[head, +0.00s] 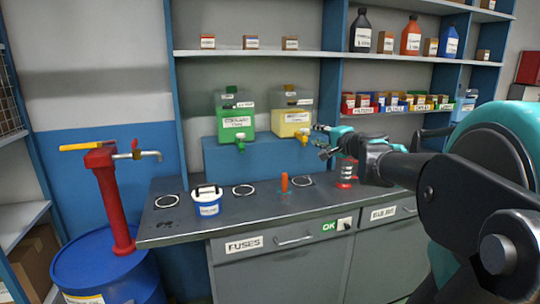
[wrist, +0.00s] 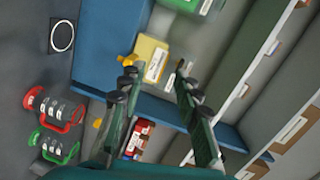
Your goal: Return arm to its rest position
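My gripper (head: 324,140) is at the end of my arm, which reaches in from the right over the grey counter. In the wrist view my gripper (wrist: 157,72) has its two fingers spread apart with nothing between them. Beyond the fingertips is the yellow-labelled dispenser (wrist: 150,60), which in the head view is the yellow dispenser (head: 293,122) on the blue stand, just left of my gripper. I cannot tell exactly how far the fingertips are from it.
The counter (head: 262,214) holds a white and blue bucket (head: 207,203), an orange cylinder (head: 284,182) and a red-framed item (head: 345,172) below my gripper. A green dispenser (head: 235,122) stands left on the blue stand (head: 250,160). Shelves with bottles and small bins (head: 390,104) are behind my arm.

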